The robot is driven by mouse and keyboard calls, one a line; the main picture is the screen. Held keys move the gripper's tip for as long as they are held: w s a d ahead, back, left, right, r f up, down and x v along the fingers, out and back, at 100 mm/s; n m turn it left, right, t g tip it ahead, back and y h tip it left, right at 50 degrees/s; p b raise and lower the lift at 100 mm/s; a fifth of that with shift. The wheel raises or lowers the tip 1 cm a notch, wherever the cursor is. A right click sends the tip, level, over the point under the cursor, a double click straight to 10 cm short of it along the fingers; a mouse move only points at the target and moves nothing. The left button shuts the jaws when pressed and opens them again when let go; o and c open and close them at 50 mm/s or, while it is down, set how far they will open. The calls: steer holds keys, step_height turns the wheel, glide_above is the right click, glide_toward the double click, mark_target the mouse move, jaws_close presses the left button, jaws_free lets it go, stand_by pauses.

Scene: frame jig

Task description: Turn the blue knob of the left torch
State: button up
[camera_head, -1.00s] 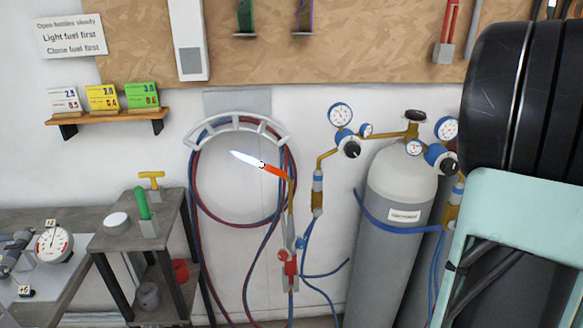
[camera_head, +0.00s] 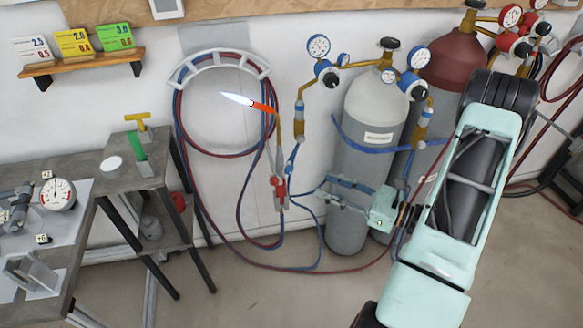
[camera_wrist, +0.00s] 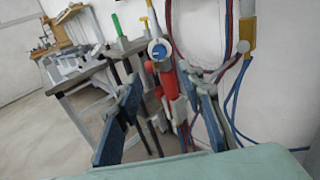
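The torch (camera_head: 279,188) hangs upright on the wall side, with a red valve body and a brass neck. An orange and white-blue flame (camera_head: 248,102) burns from its tip. In the wrist view its blue knob (camera_wrist: 158,52) with a pale centre faces me, above the red part (camera_wrist: 169,84). My gripper (camera_head: 328,193) is to the right of the torch in the head view, apart from it. In the wrist view my gripper (camera_wrist: 166,92) is open and empty, with the two fingers spread on either side below the knob.
Grey (camera_head: 366,125) and dark red (camera_head: 450,65) gas cylinders with gauges stand at the right. Red and blue hoses loop on a wall rack (camera_head: 212,66) and down to the floor. A small bench (camera_head: 135,190) stands at the left.

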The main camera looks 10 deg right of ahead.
mark_target(292, 170)
steer(key=x, duration=0.3)
steer(key=p+x, duration=0.1)
steer(key=x, duration=0.3)
steer(key=r+x, duration=0.1)
steer(key=x, duration=0.3)
steer(key=shift+p, duration=0.4)
steer(key=shift+c, duration=0.7)
jaws_close()
